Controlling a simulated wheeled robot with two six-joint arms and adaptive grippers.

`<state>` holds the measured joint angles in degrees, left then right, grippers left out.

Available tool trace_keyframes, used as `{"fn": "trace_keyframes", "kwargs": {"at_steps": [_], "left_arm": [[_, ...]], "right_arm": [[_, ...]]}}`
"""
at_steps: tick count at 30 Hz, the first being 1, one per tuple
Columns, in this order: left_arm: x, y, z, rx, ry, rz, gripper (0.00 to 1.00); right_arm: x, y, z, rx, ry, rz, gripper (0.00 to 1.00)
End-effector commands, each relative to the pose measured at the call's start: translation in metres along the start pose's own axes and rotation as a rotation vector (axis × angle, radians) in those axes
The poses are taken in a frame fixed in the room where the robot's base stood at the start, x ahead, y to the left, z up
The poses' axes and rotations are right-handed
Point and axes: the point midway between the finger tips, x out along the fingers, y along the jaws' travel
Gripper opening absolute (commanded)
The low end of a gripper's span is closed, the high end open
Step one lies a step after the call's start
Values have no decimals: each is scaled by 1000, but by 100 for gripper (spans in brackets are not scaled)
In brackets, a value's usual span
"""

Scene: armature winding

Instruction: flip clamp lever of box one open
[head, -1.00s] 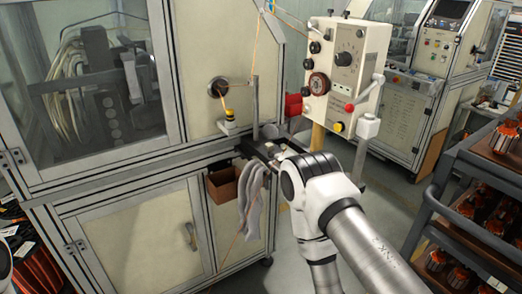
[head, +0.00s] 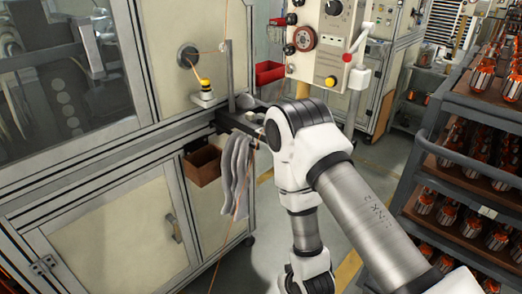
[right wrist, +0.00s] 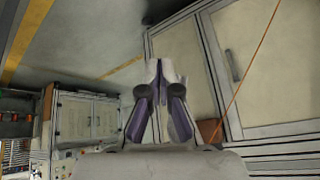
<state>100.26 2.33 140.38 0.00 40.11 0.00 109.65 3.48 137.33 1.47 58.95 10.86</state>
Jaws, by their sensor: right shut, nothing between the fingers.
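A pale control box (head: 318,72) with dials and red and yellow knobs stands at the top centre of the head view. No other clamp lever can be made out. My right arm crosses in front, its lower link hanging down below the box. My right gripper (right wrist: 158,75) shows in the right wrist view, shut and empty, with nothing touching it. My left gripper is out of view.
The cream machine cabinet (head: 115,215) fills the left, with a brown bin (head: 203,166) and grey gloves (head: 236,160) on its side. An orange wire (right wrist: 250,72) hangs before it. A rack (head: 467,97) of orange-and-metal parts stands right. A red bin (head: 269,72) hangs behind.

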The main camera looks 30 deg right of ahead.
Motion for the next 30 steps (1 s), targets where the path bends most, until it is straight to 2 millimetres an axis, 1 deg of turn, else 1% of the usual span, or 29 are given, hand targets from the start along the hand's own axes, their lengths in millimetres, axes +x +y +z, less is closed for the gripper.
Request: {"fn": "trace_keyframes", "kwargs": {"at_steps": [1, 2, 3, 5, 6, 8, 9, 11, 12, 15, 18, 21, 27, 30], "left_arm": [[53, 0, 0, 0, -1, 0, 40], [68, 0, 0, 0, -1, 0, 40], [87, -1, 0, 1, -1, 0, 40], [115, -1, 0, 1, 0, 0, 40], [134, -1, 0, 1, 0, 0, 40], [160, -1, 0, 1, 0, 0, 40], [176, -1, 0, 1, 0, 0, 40], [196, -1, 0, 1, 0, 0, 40], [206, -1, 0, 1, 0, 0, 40], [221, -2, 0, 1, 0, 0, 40], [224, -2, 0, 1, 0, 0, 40], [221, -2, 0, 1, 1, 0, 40], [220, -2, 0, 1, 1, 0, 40], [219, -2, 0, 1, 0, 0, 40]], "right_arm": [[40, -4, -27, 68, 166, -33, 0], [46, -7, -52, 112, 268, -57, 0], [49, -11, -84, 170, 404, -94, 0], [45, -16, -129, 255, 602, -162, 0], [38, -18, -156, 308, 731, -214, 0], [20, -19, -191, 383, 920, -301, 0], [4, -19, -210, 426, 1039, -362, 0], [-21, -18, -231, 479, 1193, -452, 0], [-37, -17, -241, 506, 1280, -507, 0], [-72, -14, -254, 550, 1431, -613, 0], [-91, -13, -260, 567, 1499, -663, 0], [-96, -13, -263, 570, 1510, -673, 0], [-96, -14, -263, 568, 1506, -669, 0], [-96, -14, -267, 568, 1506, -669, 0]]}}
